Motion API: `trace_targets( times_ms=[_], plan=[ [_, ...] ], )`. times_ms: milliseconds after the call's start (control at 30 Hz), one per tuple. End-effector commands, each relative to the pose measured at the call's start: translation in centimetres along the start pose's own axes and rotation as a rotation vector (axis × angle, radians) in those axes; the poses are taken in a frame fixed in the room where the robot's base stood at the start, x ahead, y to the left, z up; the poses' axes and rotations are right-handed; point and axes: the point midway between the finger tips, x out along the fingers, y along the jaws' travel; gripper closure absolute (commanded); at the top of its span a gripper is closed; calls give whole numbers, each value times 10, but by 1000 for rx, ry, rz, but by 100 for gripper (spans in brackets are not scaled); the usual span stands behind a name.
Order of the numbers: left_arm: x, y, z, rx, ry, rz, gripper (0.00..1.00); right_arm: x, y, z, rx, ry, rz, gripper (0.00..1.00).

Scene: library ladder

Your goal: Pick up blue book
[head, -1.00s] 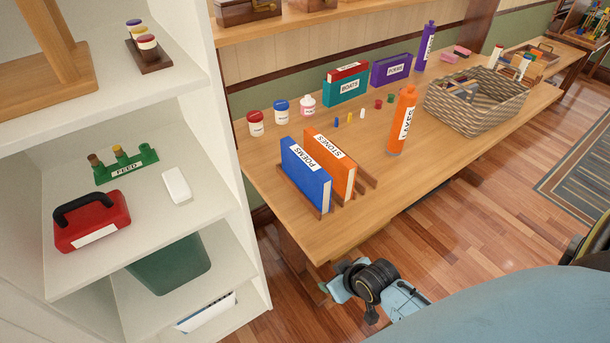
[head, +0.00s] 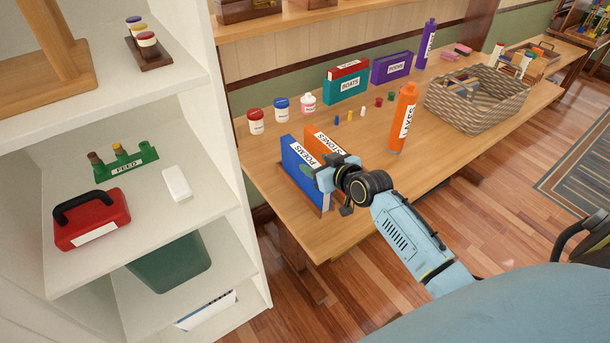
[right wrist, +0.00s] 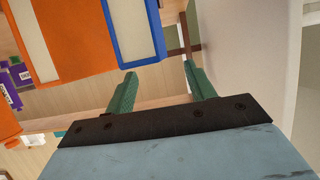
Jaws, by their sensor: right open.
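The blue book (head: 304,172), labelled POEMS, stands upright in a wooden rack near the table's left end, beside the orange book (head: 321,139). In the right wrist view the blue book (right wrist: 133,30) is just beyond the fingertips, slightly left of the middle, with the orange book (right wrist: 68,40) left of it. My right gripper (head: 322,175) is at the books in the head view and covers part of both. In the right wrist view its green fingers (right wrist: 160,82) are apart with nothing between them. My left gripper is not in view.
A white shelf unit (head: 225,150) stands close on the left. An orange bottle (head: 402,120) and a wicker basket (head: 480,112) are to the right on the table (head: 365,150). Small jars (head: 281,110) and more books (head: 346,86) stand behind.

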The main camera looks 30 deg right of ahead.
Motion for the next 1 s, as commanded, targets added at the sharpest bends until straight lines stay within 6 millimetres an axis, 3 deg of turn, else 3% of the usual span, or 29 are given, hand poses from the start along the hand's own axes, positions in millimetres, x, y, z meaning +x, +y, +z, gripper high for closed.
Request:
trace_targets(
  times_ms=[233,600,900,1000],
  plan=[
    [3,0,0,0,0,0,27,15,1,0,0,-1,0,45],
    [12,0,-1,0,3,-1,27,58,7,-1,1,-1,-1,45],
    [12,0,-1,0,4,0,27,60,7,-1,-1,-1,0,45],
    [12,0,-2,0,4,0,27,60,7,-1,-1,-1,0,59]
  ],
)
